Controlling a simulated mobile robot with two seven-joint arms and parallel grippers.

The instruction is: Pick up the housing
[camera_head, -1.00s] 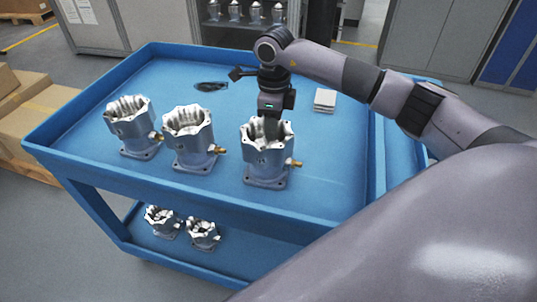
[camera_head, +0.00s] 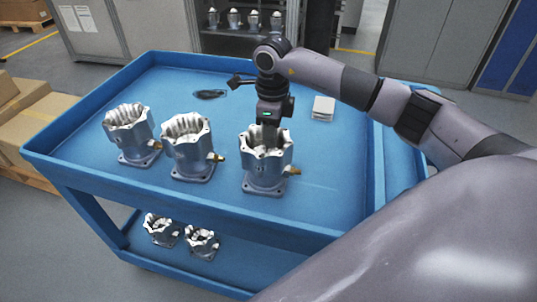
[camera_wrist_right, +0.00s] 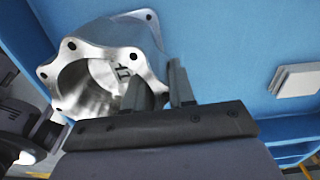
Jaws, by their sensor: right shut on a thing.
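The silver housing (camera_head: 266,175) with a scalloped open rim and a brass fitting stands upright on the blue cart top, rightmost of three. My right gripper (camera_head: 271,143) comes down from above and is shut on its rim wall. In the right wrist view the same housing (camera_wrist_right: 150,38) shows its flanged mouth and hollow inside. There one finger of the gripper (camera_wrist_right: 157,88) is inside the bore and the other is outside the wall. The housing's base appears to rest on the cart. My left gripper is not in view.
Two similar housings, one in the middle (camera_head: 188,160) and one at the left (camera_head: 131,148), stand nearby on the cart (camera_head: 320,235). A dark flat item (camera_head: 209,94) and a small pale block (camera_head: 323,108) lie farther back. More housings sit on the lower shelf (camera_head: 160,228).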

